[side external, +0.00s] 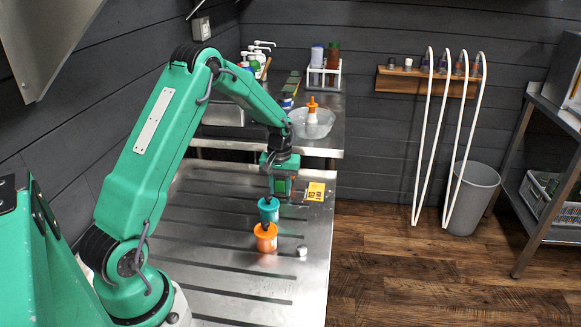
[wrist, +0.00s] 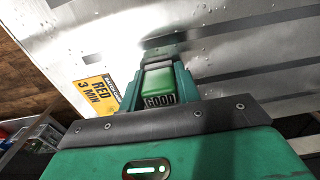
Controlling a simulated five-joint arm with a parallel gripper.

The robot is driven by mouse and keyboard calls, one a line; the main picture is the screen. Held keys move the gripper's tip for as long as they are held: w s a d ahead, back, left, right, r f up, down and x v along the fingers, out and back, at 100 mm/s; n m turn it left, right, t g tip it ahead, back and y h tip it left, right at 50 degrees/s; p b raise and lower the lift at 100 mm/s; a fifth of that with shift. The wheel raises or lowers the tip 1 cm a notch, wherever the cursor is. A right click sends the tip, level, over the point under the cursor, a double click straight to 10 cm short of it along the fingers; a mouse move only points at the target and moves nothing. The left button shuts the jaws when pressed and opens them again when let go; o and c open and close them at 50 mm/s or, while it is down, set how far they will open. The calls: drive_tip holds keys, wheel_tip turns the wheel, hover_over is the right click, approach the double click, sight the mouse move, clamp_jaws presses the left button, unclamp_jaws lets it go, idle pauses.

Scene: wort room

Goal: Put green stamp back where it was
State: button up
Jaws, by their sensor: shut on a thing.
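My gripper (side external: 281,192) hangs over the far part of the metal table, pointing down. In the wrist view my gripper (wrist: 158,88) is shut on the green stamp (wrist: 158,80), a green block with the word GOOD on its near face. The stamp sits between the two teal fingers. Its underside is hidden, and I cannot tell whether it touches the table. In the side view the stamp is mostly hidden by the gripper. A teal pot (side external: 268,210) stands just in front of the gripper, with a dark top.
An orange pot (side external: 266,240) stands nearer than the teal one, with a small white-grey cap (side external: 302,251) at its right. A yellow card (side external: 316,191) reading RED 3 MIN lies right of the gripper. The grooved metal table (side external: 215,255) is clear at left. A back counter holds bottles.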

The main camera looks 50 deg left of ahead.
sight(280, 179)
drive_tip(key=shift+f, duration=0.1)
drive_tip(key=o, duration=0.8)
wheel_tip(280, 179, up, 12)
drive_tip(key=shift+f, duration=0.1)
drive_tip(key=shift+r, duration=0.25)
idle(0.7)
